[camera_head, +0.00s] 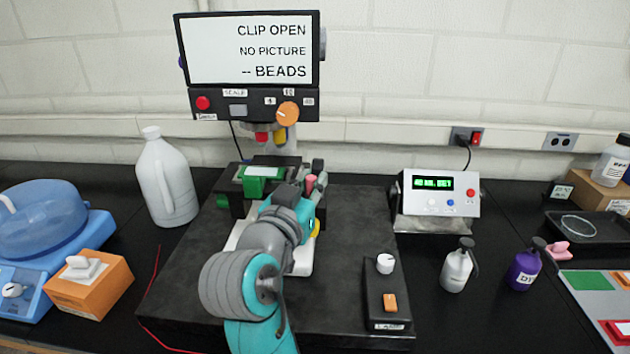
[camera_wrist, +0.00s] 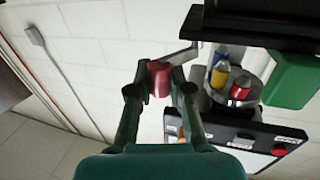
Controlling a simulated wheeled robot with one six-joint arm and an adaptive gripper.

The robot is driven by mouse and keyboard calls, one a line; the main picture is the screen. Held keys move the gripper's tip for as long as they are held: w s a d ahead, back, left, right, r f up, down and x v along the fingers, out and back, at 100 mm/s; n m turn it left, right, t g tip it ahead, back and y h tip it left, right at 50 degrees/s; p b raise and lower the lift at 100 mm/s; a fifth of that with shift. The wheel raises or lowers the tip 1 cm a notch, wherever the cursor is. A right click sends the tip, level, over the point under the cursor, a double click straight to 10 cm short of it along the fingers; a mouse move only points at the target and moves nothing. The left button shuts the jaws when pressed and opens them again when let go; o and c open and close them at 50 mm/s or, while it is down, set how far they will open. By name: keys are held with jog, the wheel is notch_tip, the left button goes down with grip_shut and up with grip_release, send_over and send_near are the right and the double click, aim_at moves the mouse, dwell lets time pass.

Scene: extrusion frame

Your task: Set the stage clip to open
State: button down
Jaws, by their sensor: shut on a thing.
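The stage clip's red knob (camera_wrist: 159,78) sits between the two fingers of my gripper (camera_wrist: 158,72) in the wrist view. A thin grey lever (camera_wrist: 178,53) runs from it to the right toward the dark stage (camera_wrist: 255,25). In the head view, the pinkish-red knob (camera_head: 310,182) shows beside my gripper (camera_head: 312,178), right of a green block (camera_head: 262,180) on the microscope. My arm hides much of the stage there. The screen (camera_head: 250,50) above reads "CLIP OPEN", "NO PICTURE" and "-- BEADS".
Red and yellow objectives (camera_head: 272,136) hang above the stage. A white jug (camera_head: 165,180) stands left, and a meter with a green display (camera_head: 437,193) stands right. A black control box (camera_head: 386,285) is at the front right. Two small bottles (camera_head: 457,266) (camera_head: 524,265) stand farther right.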

jog(key=shift+s+a+m+g+h, duration=0.2)
jog(key=shift+m+g+h, duration=0.1)
jog(key=shift+m+h, duration=0.3)
jog(key=shift+s+a+m+g+h, duration=0.15)
jog(key=shift+m+g+h, duration=0.2)
jog(key=shift+h, duration=0.45)
jog(key=shift+w, duration=0.1)
jog(key=c, duration=1.1)
grip_release()
jog(key=shift+o, duration=0.2)
jog(key=v, duration=1.2)
jog(key=shift+a+f, duration=0.1)
jog(key=shift+a, duration=0.05)
